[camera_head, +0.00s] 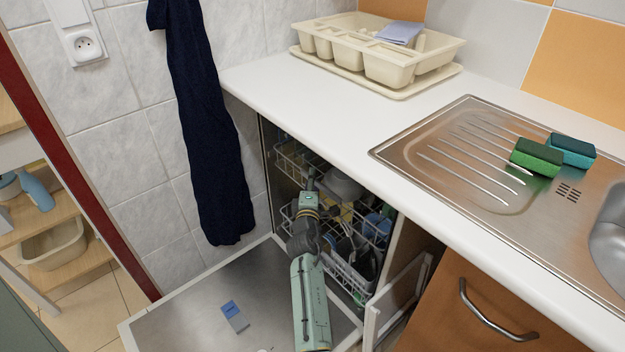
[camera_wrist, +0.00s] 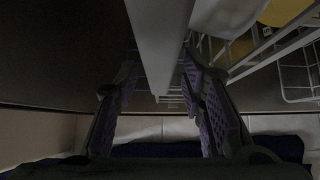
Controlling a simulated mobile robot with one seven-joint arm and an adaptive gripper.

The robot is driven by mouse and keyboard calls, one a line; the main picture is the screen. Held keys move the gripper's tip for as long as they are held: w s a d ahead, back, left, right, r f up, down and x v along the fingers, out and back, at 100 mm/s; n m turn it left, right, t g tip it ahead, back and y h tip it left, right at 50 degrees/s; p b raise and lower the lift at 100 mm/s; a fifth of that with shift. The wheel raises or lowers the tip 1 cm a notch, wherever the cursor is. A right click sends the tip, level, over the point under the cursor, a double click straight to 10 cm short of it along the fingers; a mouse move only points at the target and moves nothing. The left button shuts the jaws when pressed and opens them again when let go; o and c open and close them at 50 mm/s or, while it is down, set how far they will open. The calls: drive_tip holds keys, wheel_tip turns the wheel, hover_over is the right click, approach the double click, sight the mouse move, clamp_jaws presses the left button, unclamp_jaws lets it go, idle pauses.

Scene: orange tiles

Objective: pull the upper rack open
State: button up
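The dishwasher under the counter stands open. Its upper rack (camera_head: 291,160) is a white wire basket holding dishes, mostly inside the cavity. My gripper (camera_head: 311,181) reaches into the cavity at the front of the racks; its fingertips are hard to make out there. In the wrist view my gripper (camera_wrist: 160,95) has its two dark fingers apart. A pale bar (camera_wrist: 162,45) runs between them, with a gap visible on each side. White wires and a yellow dish show at the upper right. I cannot tell which part of the rack the bar is.
The dishwasher door (camera_head: 185,300) lies folded down below my arm, with a blue-grey tablet box (camera_head: 234,316) on it. A loaded lower rack (camera_head: 352,280) sits beneath. A dark towel (camera_head: 205,130) hangs at left. The white countertop (camera_head: 265,80) overhangs the cavity.

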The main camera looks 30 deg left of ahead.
drive_tip(key=shift+w+a, duration=0.15)
drive_tip(key=shift+w, duration=0.2)
drive_tip(key=shift+c, duration=0.3)
clamp_jaws()
idle(0.5)
